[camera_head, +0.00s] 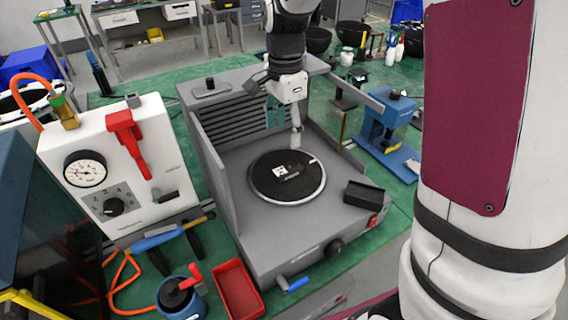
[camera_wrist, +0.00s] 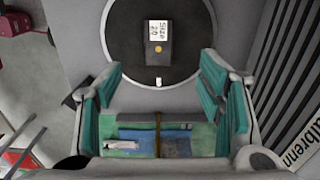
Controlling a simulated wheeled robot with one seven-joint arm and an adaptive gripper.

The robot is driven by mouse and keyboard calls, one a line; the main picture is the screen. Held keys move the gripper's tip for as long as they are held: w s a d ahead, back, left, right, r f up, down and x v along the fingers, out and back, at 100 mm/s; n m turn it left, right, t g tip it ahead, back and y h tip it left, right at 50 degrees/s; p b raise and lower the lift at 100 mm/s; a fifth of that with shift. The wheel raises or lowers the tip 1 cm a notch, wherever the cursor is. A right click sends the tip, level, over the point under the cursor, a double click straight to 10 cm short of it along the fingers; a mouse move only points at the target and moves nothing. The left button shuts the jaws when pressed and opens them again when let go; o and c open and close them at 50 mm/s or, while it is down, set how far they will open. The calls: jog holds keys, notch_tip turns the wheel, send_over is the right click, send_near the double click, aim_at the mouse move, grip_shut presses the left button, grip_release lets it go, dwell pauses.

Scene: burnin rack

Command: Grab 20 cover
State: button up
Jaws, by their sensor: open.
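A dark flat piece with a white label reading "Size 20" (camera_wrist: 158,42) lies on a round black disc (camera_wrist: 118,30) in the wrist view; I take it to be the 20 cover. In the head view the labelled piece (camera_head: 290,174) sits near the middle of the disc (camera_head: 268,188), which has a pale rim. My gripper (camera_head: 295,135) is above and behind the disc. In the wrist view my gripper (camera_wrist: 160,82) has its teal-padded fingers spread wide, with nothing held between them. The cover lies beyond the fingertips, apart from them.
The disc sits in a grey machine with side walls (camera_head: 212,165) and a louvred back. A small black block (camera_head: 364,195) is on its right front corner. A white gauge panel (camera_head: 105,165) and red tray (camera_head: 238,290) stand left. A blue press (camera_head: 385,130) stands right.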

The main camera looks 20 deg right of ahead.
send_over(287, 168)
jog(key=f, duration=0.6)
jog(key=shift+w+a, duration=0.1)
jog(key=shift+a, duration=0.1)
jog(key=shift+d+f+p, duration=0.15)
jog(key=shift+f+p, duration=0.05)
jog(key=shift+f, duration=1.15)
jog(key=shift+d+f+p, duration=0.1)
jog(key=shift+f+p, duration=0.05)
jog(key=shift+f, duration=1.2)
jog(key=shift+c, duration=0.3)
jog(key=c, duration=1.1)
